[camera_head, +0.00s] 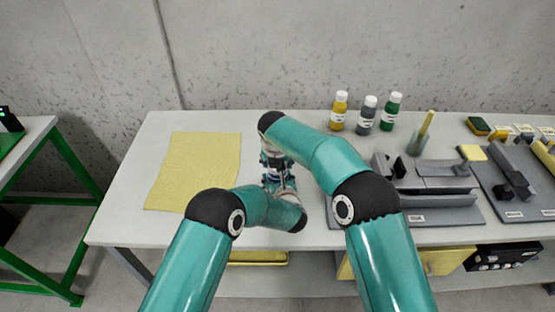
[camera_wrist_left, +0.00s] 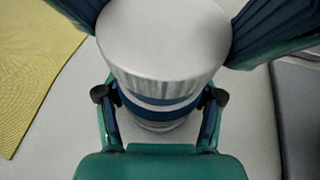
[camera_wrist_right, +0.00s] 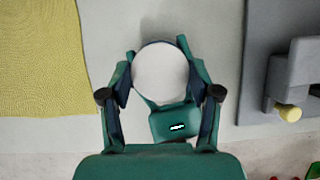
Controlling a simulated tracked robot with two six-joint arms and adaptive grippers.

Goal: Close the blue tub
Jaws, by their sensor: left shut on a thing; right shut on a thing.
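The blue tub (camera_wrist_left: 158,112) is upright in the left wrist view, with a white ribbed lid (camera_wrist_left: 165,40) directly above its blue band. My left gripper (camera_wrist_left: 160,103) is shut around the tub's body from the near side. My right gripper (camera_wrist_right: 160,72) is shut on the lid from above, and the lid's round white top (camera_wrist_right: 160,70) shows between its fingers. The lid lines up with the tub, but I cannot tell whether it is fully seated. In the head view both grippers meet at the table's middle and mostly hide the tub.
A yellow cloth (camera_head: 195,168) lies on the table left of the grippers. Yellow, grey and green bottles (camera_head: 365,115) stand at the back right. A grey tool tray (camera_head: 430,190) and a second tray with parts (camera_head: 515,190) fill the right side. Table between cloth and grippers is clear.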

